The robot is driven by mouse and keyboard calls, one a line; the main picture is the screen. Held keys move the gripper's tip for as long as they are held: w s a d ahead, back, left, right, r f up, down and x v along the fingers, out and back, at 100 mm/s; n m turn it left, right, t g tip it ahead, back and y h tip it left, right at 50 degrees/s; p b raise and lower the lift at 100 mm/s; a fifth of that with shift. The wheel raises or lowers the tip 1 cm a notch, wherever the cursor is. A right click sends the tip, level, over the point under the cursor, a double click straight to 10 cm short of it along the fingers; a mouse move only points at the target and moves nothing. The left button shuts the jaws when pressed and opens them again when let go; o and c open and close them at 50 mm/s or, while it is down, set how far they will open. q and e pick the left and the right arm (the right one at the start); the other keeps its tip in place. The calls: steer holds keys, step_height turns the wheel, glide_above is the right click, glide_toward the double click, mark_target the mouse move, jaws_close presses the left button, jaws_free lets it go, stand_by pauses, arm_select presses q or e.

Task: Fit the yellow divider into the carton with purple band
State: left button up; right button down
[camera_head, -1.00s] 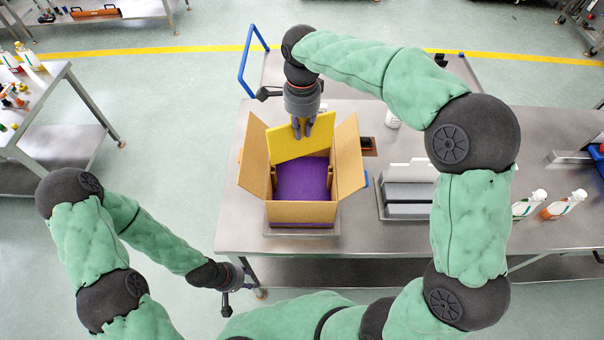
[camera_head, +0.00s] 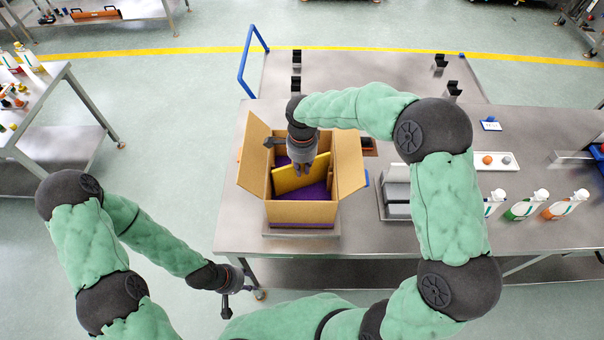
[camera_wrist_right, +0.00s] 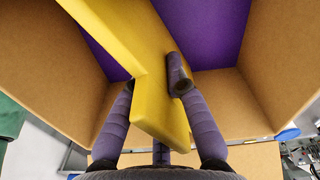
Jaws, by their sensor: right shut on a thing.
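The open carton (camera_head: 300,212) stands on a tray on the steel table, flaps spread, with purple on its inner floor and a thin purple band low on its front. My right gripper (camera_head: 301,169) is shut on the yellow divider (camera_head: 314,176). The divider is inside the carton opening, slanting across it, with purple on both sides. In the right wrist view the gripper fingers (camera_wrist_right: 152,84) clasp the divider (camera_wrist_right: 135,40) between cardboard walls. Whether its lower edge touches the floor is hidden. My left gripper (camera_head: 226,301) hangs off the table's front left; its fingers are too small to judge.
Grey holder (camera_head: 396,190) stands right of the carton, partly behind my right arm. Several bottles (camera_head: 524,205) and a white tray with small balls (camera_head: 496,161) are further right. A cart (camera_head: 370,75) with a blue handle adjoins the table's back. The table's left front is clear.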

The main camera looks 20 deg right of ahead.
steer(key=shift+f, duration=1.85)
steer(key=shift+f, duration=0.15)
steer(key=c, duration=1.2)
jaws_free()
steer(key=shift+c, duration=0.2)
steer(key=shift+w+r, duration=0.1)
steer(key=shift+r, duration=0.35)
step_height(320, 180, up, 12)
steer(key=shift+f, duration=0.25)
